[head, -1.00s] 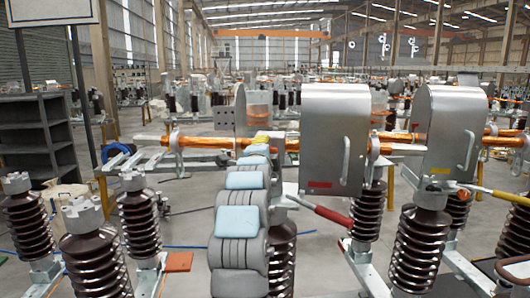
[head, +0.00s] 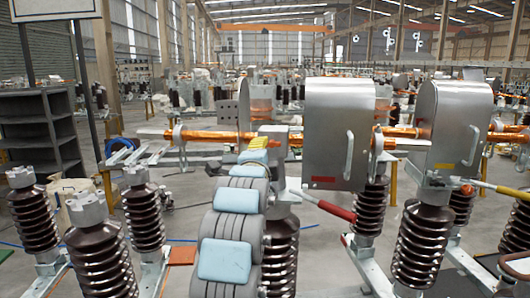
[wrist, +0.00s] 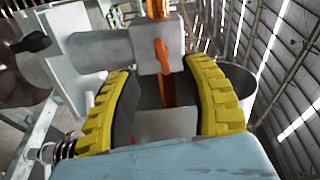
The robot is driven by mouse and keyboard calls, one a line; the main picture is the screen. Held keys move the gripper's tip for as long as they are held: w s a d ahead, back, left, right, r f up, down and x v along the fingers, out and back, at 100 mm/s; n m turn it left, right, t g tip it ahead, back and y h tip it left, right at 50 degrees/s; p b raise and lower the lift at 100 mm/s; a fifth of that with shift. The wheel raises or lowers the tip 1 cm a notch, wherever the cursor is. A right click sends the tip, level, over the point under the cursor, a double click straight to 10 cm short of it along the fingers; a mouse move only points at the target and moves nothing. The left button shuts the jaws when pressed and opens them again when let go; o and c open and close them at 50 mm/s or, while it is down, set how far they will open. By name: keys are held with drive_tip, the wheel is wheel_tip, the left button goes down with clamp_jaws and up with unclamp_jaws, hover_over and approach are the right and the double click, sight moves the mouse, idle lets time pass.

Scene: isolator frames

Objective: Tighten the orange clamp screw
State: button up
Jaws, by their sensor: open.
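The orange clamp screw (wrist: 163,56) shows in the wrist view as a small orange handle on the front of a grey metal clamp block (wrist: 148,52). An orange bar (wrist: 157,8) rises above the block. My gripper (wrist: 163,82) has two yellow ribbed fingers, spread apart with a wide gap. The screw lies in line with this gap, near the fingertips; I cannot tell whether either finger touches it. In the head view my gripper (head: 257,142) is small, beside the horizontal copper bar (head: 210,137). I cannot make out the screw there.
A grey metal housing with a handle (head: 323,125) stands right of my gripper, and another housing (head: 462,115) stands farther right. Brown ribbed insulators (head: 100,262) stand at left and right. A red-handled lever (head: 335,210) sticks out below the first housing.

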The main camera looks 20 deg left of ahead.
drive_tip(key=shift+v, duration=1.7)
